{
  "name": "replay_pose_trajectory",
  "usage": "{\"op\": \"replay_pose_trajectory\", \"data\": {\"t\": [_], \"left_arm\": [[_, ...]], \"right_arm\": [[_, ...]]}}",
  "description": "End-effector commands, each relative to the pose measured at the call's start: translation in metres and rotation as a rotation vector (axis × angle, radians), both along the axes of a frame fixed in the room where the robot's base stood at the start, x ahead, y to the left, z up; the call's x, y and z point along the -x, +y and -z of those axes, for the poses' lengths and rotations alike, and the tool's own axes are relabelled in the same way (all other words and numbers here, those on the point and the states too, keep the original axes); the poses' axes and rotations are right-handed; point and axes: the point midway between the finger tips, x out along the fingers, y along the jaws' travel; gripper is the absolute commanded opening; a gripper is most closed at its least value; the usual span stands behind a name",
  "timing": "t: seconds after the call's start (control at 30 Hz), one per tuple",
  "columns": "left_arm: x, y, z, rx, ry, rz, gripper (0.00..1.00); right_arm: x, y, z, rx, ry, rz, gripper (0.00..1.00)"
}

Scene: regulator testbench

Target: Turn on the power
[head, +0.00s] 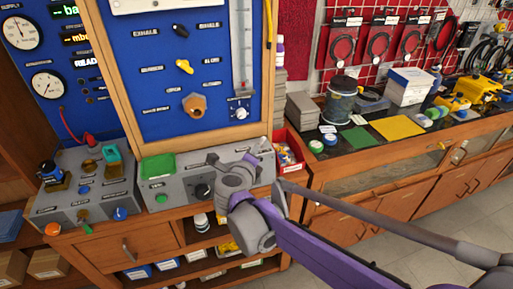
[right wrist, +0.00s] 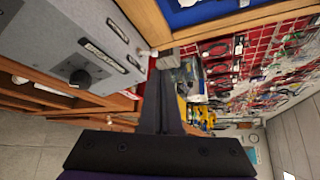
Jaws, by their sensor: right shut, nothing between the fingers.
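The grey control box (head: 180,180) stands on the wooden bench below the blue panel. It has a green rectangular part (head: 158,166) on top. My right gripper (head: 254,160) is shut and empty, in front of the box's right end. My left gripper is not in view.
A second grey box (head: 85,190) with several knobs stands at the left. A red bin (head: 290,150) is just right of the control box. A counter with mats and jars (head: 340,103) runs to the right.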

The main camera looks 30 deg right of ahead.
Motion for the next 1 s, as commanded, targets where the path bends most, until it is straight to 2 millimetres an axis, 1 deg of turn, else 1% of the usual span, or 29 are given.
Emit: {"op": "replay_pose_trajectory", "data": {"t": [0.03,0.1,0.3,0.47,0.9,1.0], "left_arm": [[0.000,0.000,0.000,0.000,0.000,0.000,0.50],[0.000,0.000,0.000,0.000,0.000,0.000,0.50],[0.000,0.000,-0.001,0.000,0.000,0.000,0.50],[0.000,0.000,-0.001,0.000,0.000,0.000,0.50],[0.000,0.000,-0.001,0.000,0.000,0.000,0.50],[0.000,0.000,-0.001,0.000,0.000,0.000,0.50]], "right_arm": [[0.008,0.008,-0.004,-0.001,0.000,-0.003,0.00],[0.017,0.015,-0.010,-0.001,0.000,-0.003,0.00],[0.032,0.028,-0.018,-0.001,0.001,0.000,0.00],[0.035,0.030,-0.020,-0.001,-0.001,0.000,0.00],[0.035,0.030,-0.020,-0.001,-0.001,0.000,0.00],[0.034,0.031,-0.024,0.024,-0.005,-0.025,0.00]]}}
